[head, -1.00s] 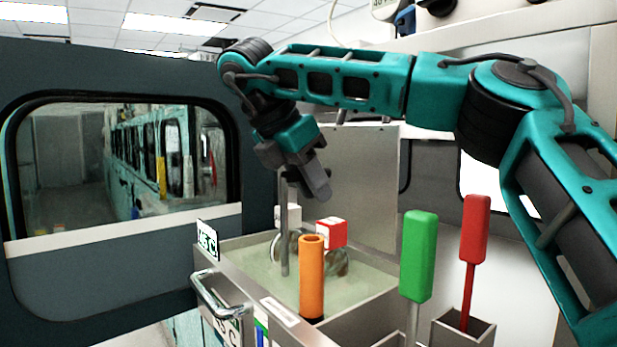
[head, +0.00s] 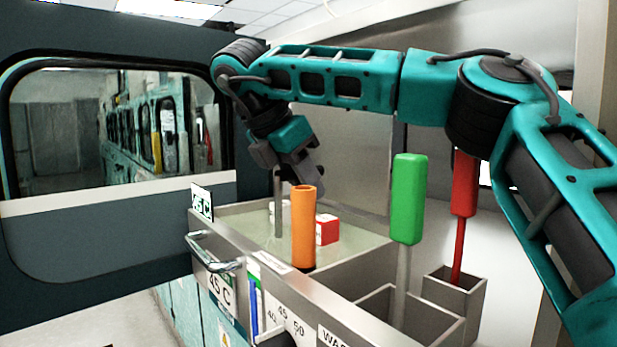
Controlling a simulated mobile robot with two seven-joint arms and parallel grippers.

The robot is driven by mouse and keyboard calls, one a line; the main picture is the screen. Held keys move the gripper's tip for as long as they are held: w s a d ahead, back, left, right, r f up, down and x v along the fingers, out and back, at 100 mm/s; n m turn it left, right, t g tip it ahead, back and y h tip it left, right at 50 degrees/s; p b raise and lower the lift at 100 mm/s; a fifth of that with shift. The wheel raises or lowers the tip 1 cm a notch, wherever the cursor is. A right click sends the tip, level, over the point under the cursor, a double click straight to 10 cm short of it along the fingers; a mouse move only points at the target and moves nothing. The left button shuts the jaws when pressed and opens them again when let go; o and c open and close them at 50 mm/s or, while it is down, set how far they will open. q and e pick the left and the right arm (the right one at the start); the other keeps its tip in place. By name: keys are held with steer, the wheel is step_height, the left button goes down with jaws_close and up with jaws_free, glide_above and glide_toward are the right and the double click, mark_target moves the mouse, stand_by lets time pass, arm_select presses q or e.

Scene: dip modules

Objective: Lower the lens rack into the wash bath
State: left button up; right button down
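The wash bath (head: 345,262) is a steel tank of cloudy greenish liquid, with a 45 C label on its front. My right gripper (head: 306,178) is above it, its arm coming in from the right. It appears shut on the top of the lens rack; the grip itself is partly hidden. The rack's grey rod (head: 278,208) runs down, roughly upright, into the liquid. A red-and-white block (head: 327,230) and a paler block beside it show at about the liquid's surface. The rack's lower part and round lenses are not visible. My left gripper is not in view.
An orange handle (head: 303,228) stands at the bath's front edge. A green-handled tool (head: 408,200) and a red-handled tool (head: 464,185) stand in steel holders to the right. A dark panel with a window (head: 110,130) is at left.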

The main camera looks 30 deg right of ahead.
steer(key=shift+f, duration=0.15)
steer(key=c, duration=0.9)
jaws_free()
steer(key=shift+f, duration=0.1)
steer(key=p+v, duration=0.3)
steer(key=v, duration=1)
steer(key=shift+s, duration=0.1)
